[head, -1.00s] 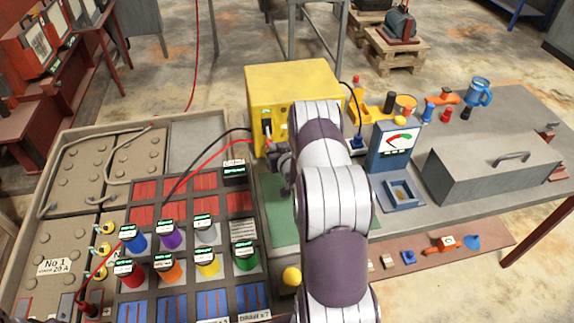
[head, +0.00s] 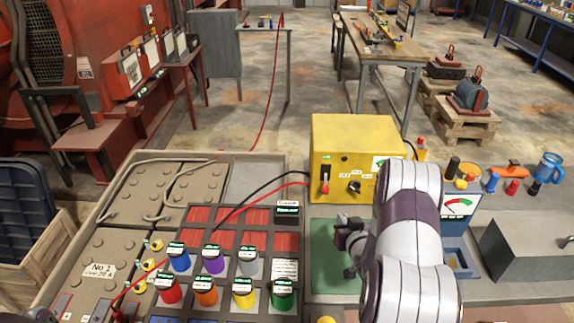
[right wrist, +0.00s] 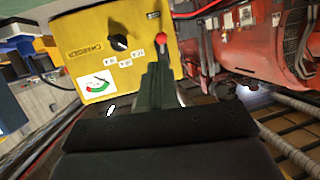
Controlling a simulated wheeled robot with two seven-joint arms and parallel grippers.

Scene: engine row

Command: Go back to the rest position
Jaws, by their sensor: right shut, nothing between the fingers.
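My right gripper (head: 350,236) is shut and empty. It hangs over the green mat (head: 330,268), in front of the yellow charger (head: 352,138) and apart from it in the head view. In the right wrist view its dark fingers (right wrist: 160,78) show before the charger (right wrist: 105,45). The charger's front carries a red-knobbed lever (head: 325,178), a black dial (head: 354,187) and a gauge (right wrist: 95,85). My right arm hides part of the charger's right side and the bench. My left gripper is not in view.
A tray of several coloured pots (head: 212,262) stands left of the gripper, beside grey battery blocks (head: 110,250). Red and black cables (head: 262,190) run from the charger across it. A blue meter (head: 458,210) and a grey box (head: 520,250) stand at the right.

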